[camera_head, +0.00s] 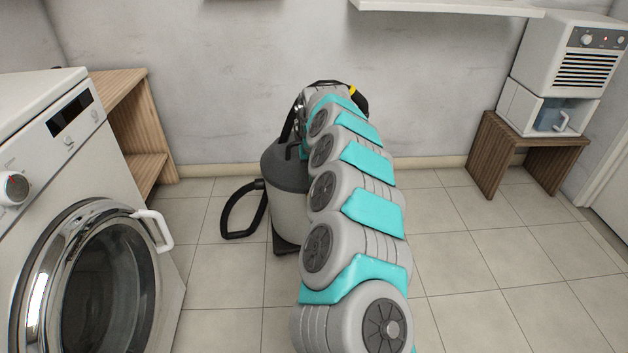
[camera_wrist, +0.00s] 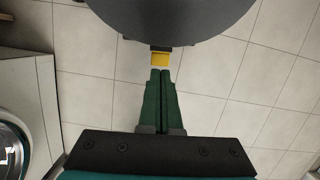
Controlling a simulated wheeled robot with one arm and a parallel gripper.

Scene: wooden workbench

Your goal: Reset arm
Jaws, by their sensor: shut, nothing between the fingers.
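My arm reaches out over the floor toward a grey vacuum cleaner (camera_head: 291,195) with a dark top, and it hides part of the vacuum. In the wrist view my gripper (camera_wrist: 161,72) has its two green fingers shut together, with nothing between them. A large dark rounded body, which looks like the vacuum's top (camera_wrist: 170,18), fills the upper edge of that view. A yellow tab (camera_wrist: 160,59) on its near side lies just ahead of the fingertips; I cannot tell whether they touch. My gripper is hidden behind my arm in the head view.
A white washing machine (camera_head: 50,160) with a round door stands at the left, with a wooden shelf (camera_head: 130,120) behind it. A wooden stool (camera_head: 500,150) bearing a white appliance (camera_head: 573,60) is at the right. A black hose (camera_head: 232,215) lies beside the vacuum. Tiled floor at right is clear.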

